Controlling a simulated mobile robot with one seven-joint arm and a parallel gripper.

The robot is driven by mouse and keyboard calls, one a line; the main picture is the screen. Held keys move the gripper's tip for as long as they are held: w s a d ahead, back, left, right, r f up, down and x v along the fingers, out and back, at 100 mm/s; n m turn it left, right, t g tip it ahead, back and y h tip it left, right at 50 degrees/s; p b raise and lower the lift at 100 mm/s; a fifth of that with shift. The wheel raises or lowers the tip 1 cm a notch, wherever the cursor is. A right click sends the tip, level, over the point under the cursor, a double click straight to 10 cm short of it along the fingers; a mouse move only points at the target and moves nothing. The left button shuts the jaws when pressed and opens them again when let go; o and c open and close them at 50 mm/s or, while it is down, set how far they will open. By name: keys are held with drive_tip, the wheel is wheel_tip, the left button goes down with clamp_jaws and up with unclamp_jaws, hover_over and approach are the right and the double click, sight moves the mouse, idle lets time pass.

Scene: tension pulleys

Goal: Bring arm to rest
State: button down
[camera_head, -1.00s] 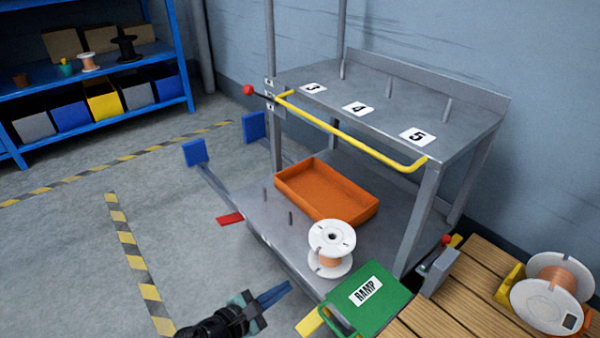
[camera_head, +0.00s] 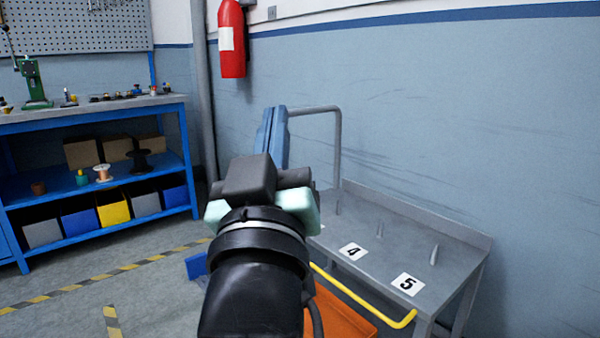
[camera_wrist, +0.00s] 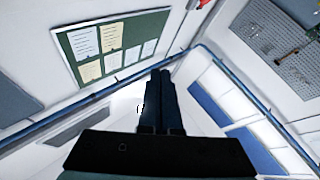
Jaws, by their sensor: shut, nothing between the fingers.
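My gripper (camera_head: 272,135) is raised in the middle of the head view, its blue fingers pointing up and away. The fingers are together with nothing between them. My dark forearm and wrist rise from the bottom of the picture and hide part of the cart behind. In the wrist view my gripper (camera_wrist: 160,85) shows as dark, closed fingers against the room's walls. No object touches it.
A grey cart (camera_head: 385,245) with numbered pegs and a yellow bar (camera_head: 360,298) stands behind at right; an orange tray (camera_head: 345,315) shows below it. A blue shelf bench (camera_head: 90,215) stands at left. A fire extinguisher (camera_head: 231,40) hangs on the wall. Striped floor at left is clear.

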drive_tip(key=s+d+r+m+t+p, duration=0.3)
drive_tip(key=s+r+t+p, duration=0.1)
drive_tip(key=s+r, duration=1)
wheel_tip(320, 180, up, 36)
drive_tip(key=w+p, duration=0.2)
drive_tip(key=p, duration=3.4)
drive_tip(key=shift+a, duration=0.25)
